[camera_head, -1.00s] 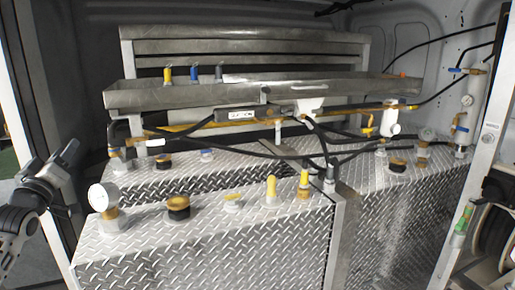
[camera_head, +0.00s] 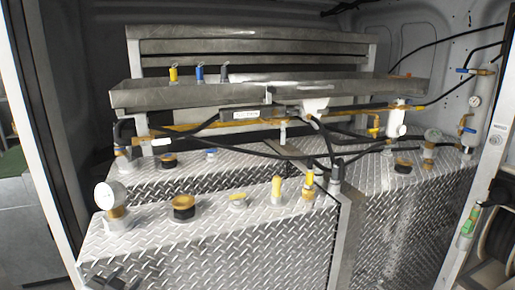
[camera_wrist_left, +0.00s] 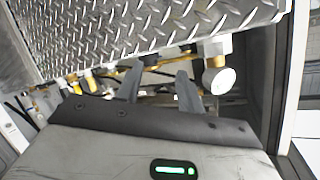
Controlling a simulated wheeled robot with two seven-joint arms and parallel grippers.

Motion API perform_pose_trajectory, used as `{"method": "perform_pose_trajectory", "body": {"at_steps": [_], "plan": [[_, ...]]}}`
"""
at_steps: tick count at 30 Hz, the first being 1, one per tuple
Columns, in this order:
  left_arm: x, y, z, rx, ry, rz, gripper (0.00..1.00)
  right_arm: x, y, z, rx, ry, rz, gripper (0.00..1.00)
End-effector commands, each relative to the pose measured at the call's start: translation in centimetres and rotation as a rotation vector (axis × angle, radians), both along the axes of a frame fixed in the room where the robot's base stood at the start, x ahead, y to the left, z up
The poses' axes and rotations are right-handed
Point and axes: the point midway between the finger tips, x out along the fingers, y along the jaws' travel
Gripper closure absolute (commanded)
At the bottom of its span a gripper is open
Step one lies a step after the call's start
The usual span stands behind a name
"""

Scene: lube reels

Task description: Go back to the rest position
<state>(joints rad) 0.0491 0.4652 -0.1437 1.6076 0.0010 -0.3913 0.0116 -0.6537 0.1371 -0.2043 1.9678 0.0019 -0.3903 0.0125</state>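My left gripper (camera_head: 112,279) shows only as dark tips at the bottom left of the head view, in front of the near diamond-plate tank (camera_head: 215,250). In the left wrist view its two fingers (camera_wrist_left: 158,88) stand apart with nothing between them, so it is open and empty. A white round gauge (camera_wrist_left: 219,80) shows beyond the fingers, to their right, and the tank's tread-plate face (camera_wrist_left: 150,30) fills the top. The contact between gripper and tank cannot be judged. My right gripper is not in view.
A metal tray (camera_head: 270,93) holds yellow, blue and grey nozzles. A door frame (camera_head: 45,150) stands at left, and a reel (camera_head: 497,235) at right.

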Motion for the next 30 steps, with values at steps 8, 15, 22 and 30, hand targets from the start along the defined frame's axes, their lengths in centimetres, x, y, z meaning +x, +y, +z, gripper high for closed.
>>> {"method": "perform_pose_trajectory", "body": {"at_steps": [8,15,22,30], "plan": [[-14.9,-11.6,-10.0,-0.244,0.229,-0.070,0.62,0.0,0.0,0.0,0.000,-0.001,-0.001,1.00],[-23.9,-16.7,-11.6,-0.396,0.347,-0.047,0.62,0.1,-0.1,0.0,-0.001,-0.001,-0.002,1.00],[-25.2,-17.4,-11.6,-0.420,0.364,-0.040,0.62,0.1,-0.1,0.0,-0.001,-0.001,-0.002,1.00],[-25.2,-17.4,-11.6,-0.420,0.364,-0.040,0.62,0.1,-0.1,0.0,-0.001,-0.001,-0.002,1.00]]}}
